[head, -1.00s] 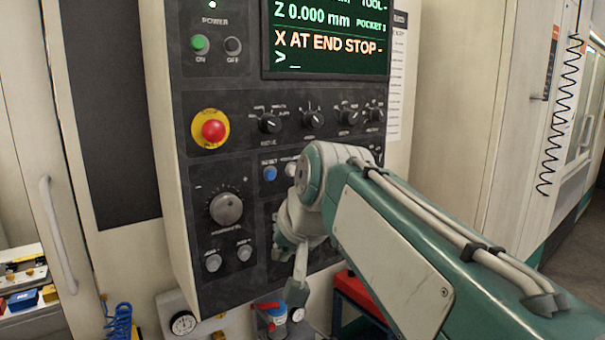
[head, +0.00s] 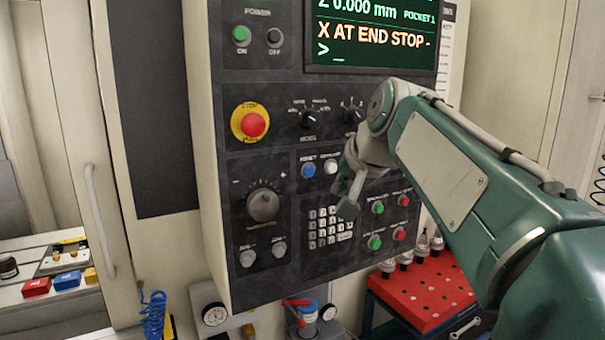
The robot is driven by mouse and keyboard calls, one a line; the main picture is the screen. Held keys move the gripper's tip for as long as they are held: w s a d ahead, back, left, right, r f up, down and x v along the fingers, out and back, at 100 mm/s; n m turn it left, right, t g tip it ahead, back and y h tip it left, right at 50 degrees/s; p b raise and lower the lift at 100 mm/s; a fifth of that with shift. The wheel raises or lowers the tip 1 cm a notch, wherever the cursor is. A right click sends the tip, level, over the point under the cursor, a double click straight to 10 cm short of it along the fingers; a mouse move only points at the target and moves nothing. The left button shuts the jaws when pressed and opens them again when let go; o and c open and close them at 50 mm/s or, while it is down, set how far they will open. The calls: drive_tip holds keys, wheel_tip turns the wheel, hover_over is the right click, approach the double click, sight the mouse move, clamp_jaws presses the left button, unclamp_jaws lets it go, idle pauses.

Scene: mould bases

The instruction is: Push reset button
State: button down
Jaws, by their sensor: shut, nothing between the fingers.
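The blue reset button (head: 308,170) sits on the dark control panel, under the rotary knobs and left of a white button (head: 331,166). A label above it reads RESET. It is in plain view and nothing covers it. My gripper (head: 347,209) is the small grey end of my arm, shut and empty. In the picture it hangs below and right of the reset button, over the upper right of the keypad. It is apart from the button in the picture; I cannot tell its distance from the panel.
A red emergency stop (head: 253,125) on a yellow ring is up left of the button. A large dial (head: 263,204) is lower left and a keypad (head: 328,228) below. Green and red buttons are to the right. The screen (head: 372,38) reads X AT END STOP. A red tool rack (head: 420,285) stands lower right.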

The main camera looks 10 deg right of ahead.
sight(309, 172)
drive_tip(key=w, duration=0.2)
drive_tip(key=w+a, duration=0.1)
drive_tip(key=w, duration=0.1)
drive_tip(key=w+a, duration=0.1)
drive_tip(key=w, duration=0.2)
drive_tip(key=shift+a, duration=0.1)
drive_tip(key=shift+w, duration=0.15)
idle(1.2)
drive_tip(key=shift+w, duration=0.25)
drive_tip(key=shift+w+a, duration=0.15)
drive_tip(key=shift+w, duration=0.2)
idle(0.7)
drive_tip(key=shift+s+d, duration=0.25)
drive_tip(key=shift+s, duration=0.5)
drive_tip(key=shift+s, duration=0.1)
